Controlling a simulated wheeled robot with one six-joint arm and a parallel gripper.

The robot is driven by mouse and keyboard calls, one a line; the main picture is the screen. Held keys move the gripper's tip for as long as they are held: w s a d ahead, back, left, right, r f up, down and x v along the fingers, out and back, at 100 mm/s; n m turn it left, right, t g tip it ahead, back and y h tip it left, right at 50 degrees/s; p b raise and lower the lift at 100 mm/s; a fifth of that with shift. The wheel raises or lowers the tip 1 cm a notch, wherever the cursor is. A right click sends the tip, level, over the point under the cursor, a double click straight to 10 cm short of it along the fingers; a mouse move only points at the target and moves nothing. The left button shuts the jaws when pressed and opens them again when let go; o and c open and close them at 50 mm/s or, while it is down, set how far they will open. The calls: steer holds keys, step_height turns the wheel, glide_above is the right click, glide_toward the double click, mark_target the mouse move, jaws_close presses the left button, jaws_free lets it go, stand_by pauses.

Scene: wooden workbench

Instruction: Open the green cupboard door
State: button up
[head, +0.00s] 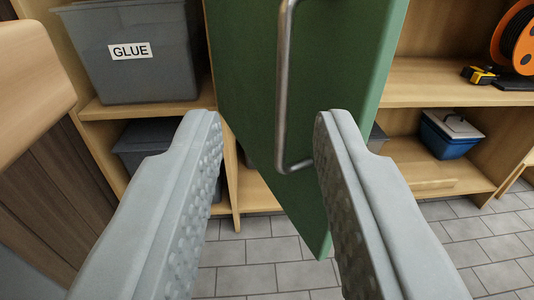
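The green cupboard door (248,80) stands in the upper middle of the head view, in front of wooden shelving, and appears swung out from it. Its metal bar handle (283,90) runs along the door and bends back to it at the lower end. My gripper (268,125) is open, with its two grey fingers well apart. The lower end of the handle shows between the fingertips, near the right one. I cannot tell whether the right finger touches the handle or door. The fingers hold nothing. The right finger hides part of the door's lower edge.
A grey bin labelled GLUE (130,75) sits on the left shelf, with another dark bin (150,140) below. An orange reel (515,40), a yellow tape measure (480,75) and a blue box (450,135) are on the right shelves. The tiled floor (270,260) below is clear.

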steer(key=s, duration=0.7)
steer(key=shift+s, duration=0.35)
